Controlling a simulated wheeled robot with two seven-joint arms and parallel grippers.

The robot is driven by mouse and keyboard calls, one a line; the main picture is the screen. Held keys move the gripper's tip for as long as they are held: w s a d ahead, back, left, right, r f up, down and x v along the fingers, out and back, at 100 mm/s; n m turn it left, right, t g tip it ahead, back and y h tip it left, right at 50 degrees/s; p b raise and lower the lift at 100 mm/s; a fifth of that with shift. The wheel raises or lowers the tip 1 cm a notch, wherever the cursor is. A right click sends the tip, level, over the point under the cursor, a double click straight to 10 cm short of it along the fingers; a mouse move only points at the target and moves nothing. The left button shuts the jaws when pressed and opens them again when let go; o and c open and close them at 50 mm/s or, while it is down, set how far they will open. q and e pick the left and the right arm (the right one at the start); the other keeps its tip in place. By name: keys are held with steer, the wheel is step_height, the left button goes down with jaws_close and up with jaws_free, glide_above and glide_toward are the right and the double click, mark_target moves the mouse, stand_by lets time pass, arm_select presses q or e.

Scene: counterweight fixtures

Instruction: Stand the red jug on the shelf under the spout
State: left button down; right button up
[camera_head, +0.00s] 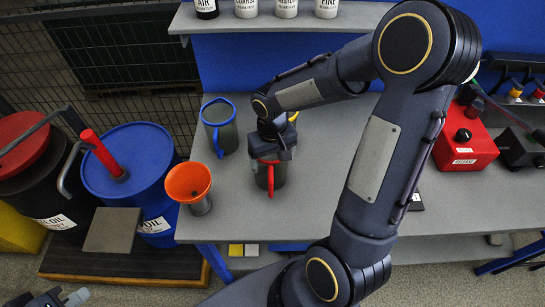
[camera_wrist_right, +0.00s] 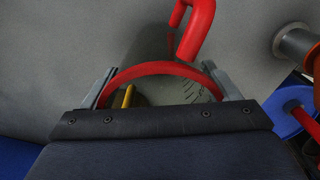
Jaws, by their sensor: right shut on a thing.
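The red jug (camera_head: 263,180), a dark body with a red rim and handle, stands on the grey table under my right gripper (camera_head: 272,158). In the right wrist view, my gripper (camera_wrist_right: 168,88) is shut on the jug, its fingers at opposite sides of the red rim (camera_wrist_right: 160,67). The red handle (camera_wrist_right: 197,28) points away from the gripper. A grey square shelf (camera_head: 112,230) sits in front of the blue drum. A curved grey pipe (camera_head: 68,170), seemingly the spout, hangs left of the drum's red pump handle. My left gripper (camera_head: 72,298) shows partly at the lower left; its opening is unclear.
A blue-rimmed jug (camera_head: 222,128) stands behind and left of the red jug. An orange funnel (camera_head: 188,183) stands at the table's left edge, beside the blue drum (camera_head: 130,155). A red box (camera_head: 464,142) is at the right.

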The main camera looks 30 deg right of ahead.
steer(key=shift+f, duration=0.2)
steer(key=o, duration=0.9)
steer(key=shift+o, duration=0.2)
steer(key=shift+r, duration=0.1)
